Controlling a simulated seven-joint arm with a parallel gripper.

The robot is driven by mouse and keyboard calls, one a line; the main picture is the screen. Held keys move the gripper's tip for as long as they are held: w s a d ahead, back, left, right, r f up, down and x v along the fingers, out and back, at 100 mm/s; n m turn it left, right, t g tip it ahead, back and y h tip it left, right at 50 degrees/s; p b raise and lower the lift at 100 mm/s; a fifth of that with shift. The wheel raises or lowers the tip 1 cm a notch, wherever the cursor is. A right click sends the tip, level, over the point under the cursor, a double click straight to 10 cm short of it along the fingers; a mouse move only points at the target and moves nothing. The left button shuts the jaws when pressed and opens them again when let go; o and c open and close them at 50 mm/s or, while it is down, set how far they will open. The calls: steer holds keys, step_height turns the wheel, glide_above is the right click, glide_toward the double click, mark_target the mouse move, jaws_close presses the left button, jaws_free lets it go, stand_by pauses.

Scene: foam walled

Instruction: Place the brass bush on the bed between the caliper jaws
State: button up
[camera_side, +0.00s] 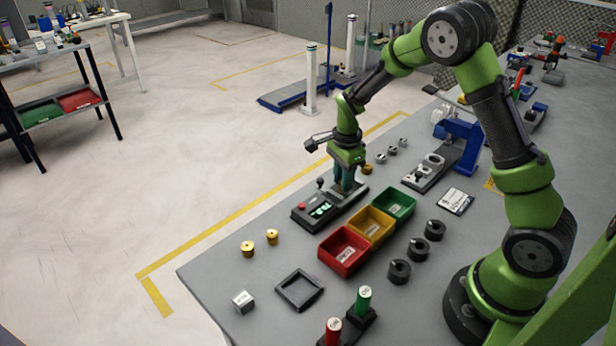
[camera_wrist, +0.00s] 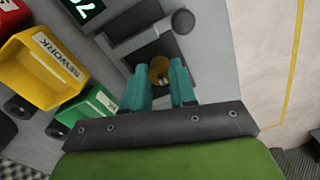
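The caliper gauge (camera_side: 322,210) is a dark unit with a lit green display and a red button, on the grey bench. Its grey bed and jaws (camera_wrist: 150,38) show at the top of the wrist view. My gripper (camera_side: 345,187) points down over the gauge's bed end. In the wrist view its two teal fingers (camera_wrist: 160,80) stand either side of a brass bush (camera_wrist: 159,68) and appear to touch it. The bush is at the bed, near the jaws; whether it rests on the bed is unclear. In the side view the fingers hide it.
Red (camera_side: 344,251), yellow (camera_side: 371,225) and green (camera_side: 396,204) bins stand beside the gauge. Two brass bushes (camera_side: 247,248) (camera_side: 272,236) lie at the front left; another brass piece (camera_side: 368,169) is behind my gripper. Several dark rings (camera_side: 400,271) stand right of the bins.

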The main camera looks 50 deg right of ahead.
steer(key=o, duration=0.4)
steer(key=shift+r, duration=0.1)
step_height(320, 180, up, 12)
steer(key=shift+s+a+r+n+t+y, duration=0.35)
steer(key=shift+s+a+r+n+t, duration=1.15)
steer(key=shift+s+n, duration=1.5)
steer(key=shift+s+a+r+n+t+y, duration=0.3)
steer(key=shift+s+a+r+n+t, duration=0.6)
steer(key=shift+s+a+r+n, duration=1.6)
steer(key=shift+s+a+r+n+t+y, duration=0.35)
steer(key=shift+s+a+r+n+t, duration=1)
steer(key=shift+s+n, duration=2.1)
steer(key=shift+s+a+f+m, duration=0.15)
steer(key=shift+a+f+m, duration=0.05)
steer(key=shift+m, duration=0.05)
